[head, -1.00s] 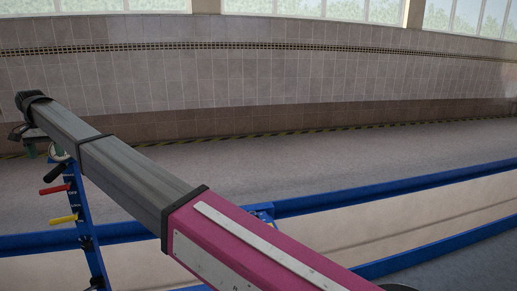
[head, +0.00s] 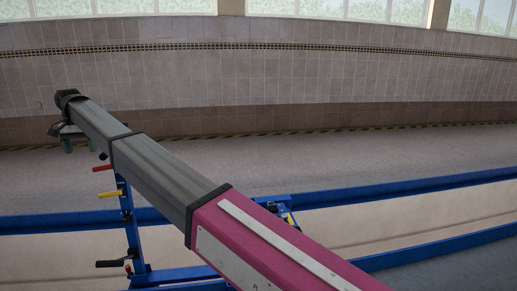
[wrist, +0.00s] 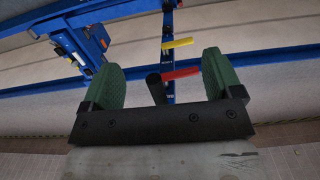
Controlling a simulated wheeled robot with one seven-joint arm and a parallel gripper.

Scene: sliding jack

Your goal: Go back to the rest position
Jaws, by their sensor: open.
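My gripper (wrist: 160,82) is open in the wrist view, with two green fingers well apart and nothing held between them. In the head view my gripper (head: 78,140) is small at the far left end of my arm, partly hidden by the wrist. A blue post carries a red lever (head: 103,169), a yellow lever (head: 109,194) and a black lever (head: 108,263). In the wrist view the red lever (wrist: 182,73) and the yellow lever (wrist: 178,43) show beyond the fingers, with a black handle (wrist: 155,88) near the red one. I cannot see any finger touching a lever.
Blue rails (head: 400,188) run across the floor, with a beige surface (head: 400,223) between them. A second blue bracket (wrist: 72,38) stands at the upper left of the wrist view. Behind is open grey floor (head: 350,158) up to a tiled wall (head: 300,80).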

